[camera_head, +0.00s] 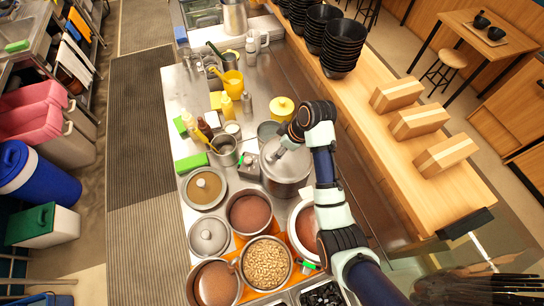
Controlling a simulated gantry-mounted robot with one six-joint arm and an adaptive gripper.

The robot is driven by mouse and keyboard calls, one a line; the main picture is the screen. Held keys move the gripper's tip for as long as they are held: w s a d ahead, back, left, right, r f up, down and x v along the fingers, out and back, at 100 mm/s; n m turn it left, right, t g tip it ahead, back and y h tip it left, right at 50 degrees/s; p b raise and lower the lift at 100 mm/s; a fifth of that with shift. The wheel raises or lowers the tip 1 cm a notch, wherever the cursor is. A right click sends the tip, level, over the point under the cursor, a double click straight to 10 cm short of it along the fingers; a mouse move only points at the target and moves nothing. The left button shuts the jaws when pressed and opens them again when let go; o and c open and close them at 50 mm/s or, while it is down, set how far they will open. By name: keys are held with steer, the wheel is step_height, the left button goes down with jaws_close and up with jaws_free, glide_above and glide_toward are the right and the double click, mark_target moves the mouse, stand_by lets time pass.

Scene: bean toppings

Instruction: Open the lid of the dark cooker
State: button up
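A large grey metal cooker (287,178) stands on the steel counter, right of centre. Its top looks covered by a grey lid (296,162), partly hidden by my arm. I cannot tell for sure that this is the dark cooker. My gripper (275,154) points down over the left part of this lid. The fingers are small and blend with the lid, so I cannot tell whether they touch it or are open or shut.
Open pots of brown contents (249,213) and beans (267,263) stand in front. A steel pitcher (225,150), bottles (227,106) and a yellow pot (282,108) crowd behind. A wooden ledge (385,140) runs along the right.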

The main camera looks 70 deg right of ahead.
steer(key=x, duration=0.7)
steer(key=shift+w+a+f, duration=0.1)
steer(key=shift+w+f, duration=0.1)
steer(key=shift+f, duration=0.2)
jaws_close()
